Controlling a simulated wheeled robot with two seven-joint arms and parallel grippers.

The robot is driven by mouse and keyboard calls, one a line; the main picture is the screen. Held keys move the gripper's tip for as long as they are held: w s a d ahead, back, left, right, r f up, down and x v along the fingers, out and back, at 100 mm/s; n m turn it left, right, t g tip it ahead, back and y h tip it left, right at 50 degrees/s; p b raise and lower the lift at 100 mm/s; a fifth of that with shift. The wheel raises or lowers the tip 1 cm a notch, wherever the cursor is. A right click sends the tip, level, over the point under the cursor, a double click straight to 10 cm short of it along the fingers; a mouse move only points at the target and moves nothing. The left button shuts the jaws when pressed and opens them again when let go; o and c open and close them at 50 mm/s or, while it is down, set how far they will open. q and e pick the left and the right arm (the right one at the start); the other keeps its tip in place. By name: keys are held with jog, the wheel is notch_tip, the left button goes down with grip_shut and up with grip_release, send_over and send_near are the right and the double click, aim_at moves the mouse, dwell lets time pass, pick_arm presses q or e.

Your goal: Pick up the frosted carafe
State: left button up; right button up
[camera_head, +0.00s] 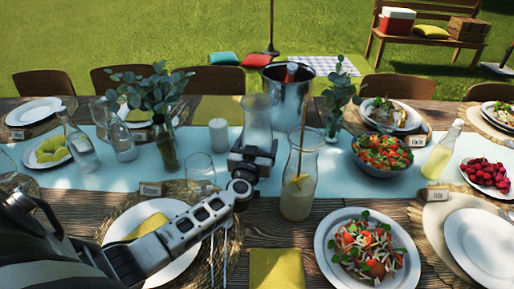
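The frosted carafe (257,115) is a pale, cloudy glass vessel. It stands upright behind my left gripper (254,150), near the middle of the table. My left gripper reaches in from the lower left and lies across the carafe's lower part, hiding its base. The gripper's fingers are at the carafe's lower body, but whether they are closed on it or only around it cannot be told. Whether the carafe touches the table is hidden too. My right gripper is not in view.
A glass pitcher (298,186) with a wooden spoon stands close on the right. A metal bucket (288,100) is behind. A white candle (218,135) and a drinking glass (201,170) are on the left. A salad bowl (382,155) and plates crowd the right.

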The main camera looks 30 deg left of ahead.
pick_arm(q)
jog(key=c, duration=1)
jog(key=shift+r, duration=0.15)
jog(key=shift+c, duration=0.2)
jog(key=shift+r, duration=0.15)
